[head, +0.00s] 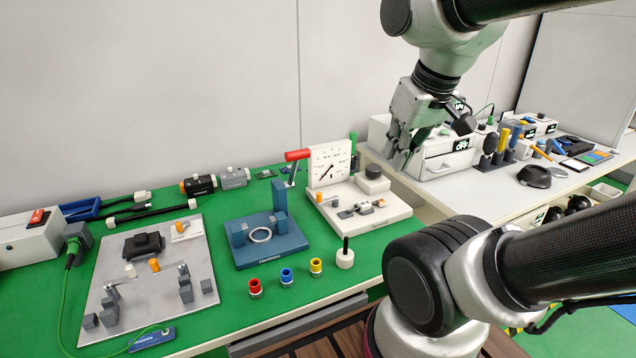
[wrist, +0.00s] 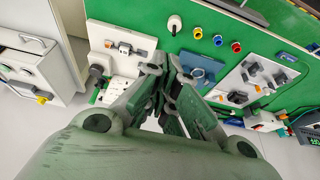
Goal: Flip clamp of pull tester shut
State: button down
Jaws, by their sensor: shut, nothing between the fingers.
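The pull tester is a white base plate (head: 392,219) with an upright dial (head: 330,163), on the green bench. A small grey clamp with orange-tipped parts (head: 360,208) sits on it; I cannot tell whether its lever is up or down. The tester plate also shows at the upper left of the wrist view (wrist: 103,33), with the small clamp (wrist: 125,48) on it. My gripper (head: 398,162) is shut and empty, up and to the right of the tester and apart from it. In the wrist view its fingers (wrist: 166,68) partly cover the tester's lower edge.
A grey fixture plate (head: 140,305) lies further left. A white drawer box (head: 446,160) is near my gripper.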

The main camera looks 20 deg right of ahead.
jog(key=w+a+r+n+g, duration=0.1)
jog(key=w+r+g, duration=0.15)
jog(key=w, duration=1.85)
jog(key=w+a+f+g, duration=0.1)
jog(key=w+f+g, duration=0.1)
jog(key=w+f, duration=0.6)
jog(key=w+a+f+n+g, duration=0.1)
jog(key=w+f+g, duration=0.1)
jog(key=w+f, duration=0.7)
jog(key=shift+w+a+h, duration=0.3)
jog(key=shift+w+a, duration=0.1)
jog(key=shift+w, duration=0.15)
jog(key=shift+g, duration=0.25)
